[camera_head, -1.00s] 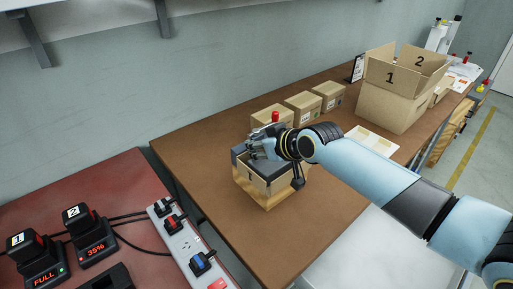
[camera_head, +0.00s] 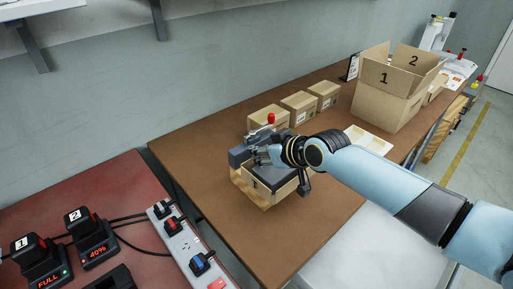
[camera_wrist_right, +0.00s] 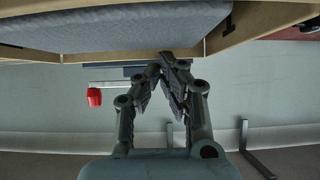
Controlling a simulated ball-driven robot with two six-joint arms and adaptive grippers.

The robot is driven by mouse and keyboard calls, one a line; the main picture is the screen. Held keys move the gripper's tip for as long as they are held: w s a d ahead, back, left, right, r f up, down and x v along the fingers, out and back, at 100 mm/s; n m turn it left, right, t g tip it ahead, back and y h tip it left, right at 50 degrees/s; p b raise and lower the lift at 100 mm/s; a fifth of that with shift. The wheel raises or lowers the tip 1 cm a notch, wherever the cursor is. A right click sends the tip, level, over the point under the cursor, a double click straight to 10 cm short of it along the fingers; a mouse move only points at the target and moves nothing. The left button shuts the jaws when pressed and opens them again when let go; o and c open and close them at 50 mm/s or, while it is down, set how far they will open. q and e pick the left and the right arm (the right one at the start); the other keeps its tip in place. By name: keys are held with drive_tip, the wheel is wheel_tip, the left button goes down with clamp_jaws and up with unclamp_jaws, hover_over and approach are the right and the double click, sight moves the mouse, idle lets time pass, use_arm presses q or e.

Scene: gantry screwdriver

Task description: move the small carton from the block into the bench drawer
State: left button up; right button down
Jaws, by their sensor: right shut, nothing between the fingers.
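A tan wooden or cardboard body with a dark grey top (camera_head: 273,176) sits on the brown bench (camera_head: 215,205). I cannot tell which part of it is the block and which the small carton. My right gripper (camera_head: 256,155) is over its far side, beside a dark grey part (camera_head: 238,157). In the right wrist view the right fingertips (camera_wrist_right: 168,60) meet with nothing between them, just below a tan edge (camera_wrist_right: 100,57) with a grey surface (camera_wrist_right: 130,30) inside it. No open bench drawer can be made out. My left gripper is out of view.
Three small cartons (camera_head: 298,106) stand in a row behind, near the wall. A large open box (camera_head: 388,103) and a pale tray (camera_head: 369,139) are further right. A red-topped part (camera_head: 271,119) stands close behind the gripper. Chargers and a power strip (camera_head: 183,240) are at left.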

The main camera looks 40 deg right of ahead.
drive_tip(key=shift+s+r, duration=0.1)
drive_tip(key=shift+r, duration=0.25)
drive_tip(key=v, duration=1.1)
drive_tip(key=shift+s+f, duration=0.25)
drive_tip(key=shift+s, duration=0.1)
